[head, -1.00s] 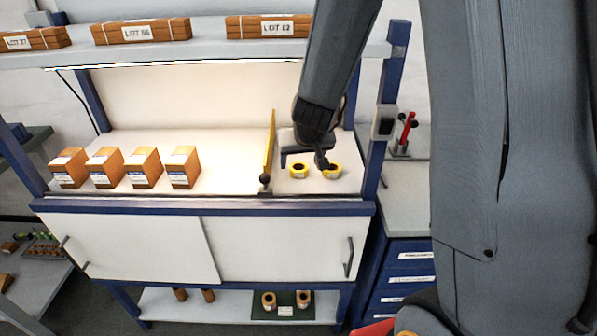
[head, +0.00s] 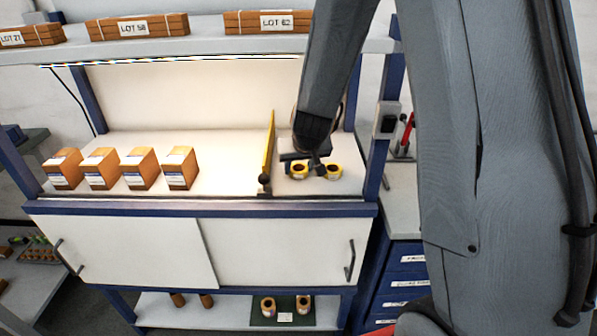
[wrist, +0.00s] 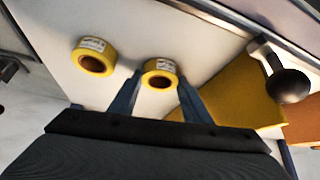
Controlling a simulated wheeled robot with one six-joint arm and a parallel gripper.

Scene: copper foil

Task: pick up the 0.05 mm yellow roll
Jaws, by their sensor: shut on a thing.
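Two yellow rolls lie on the white bench top, right of a yellow divider. The left roll (head: 299,174) in the head view is the one nearer the divider, and it shows between my fingers in the wrist view (wrist: 160,66). My gripper (wrist: 160,77) is shut on this roll, one finger on each side. In the head view my gripper (head: 300,161) partly covers both rolls. The other roll (head: 334,173) stands free to the right; it is at left in the wrist view (wrist: 94,57). Their white labels are too small to read, so I cannot tell which is 0.05 mm.
The yellow divider (head: 268,150) with a dark knob stands close beside the held roll; the knob (wrist: 288,85) is large in the wrist view. Several orange boxes (head: 138,168) stand left on the bench. A shelf (head: 210,44) with LOT bundles hangs above. A blue post (head: 381,130) stands right.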

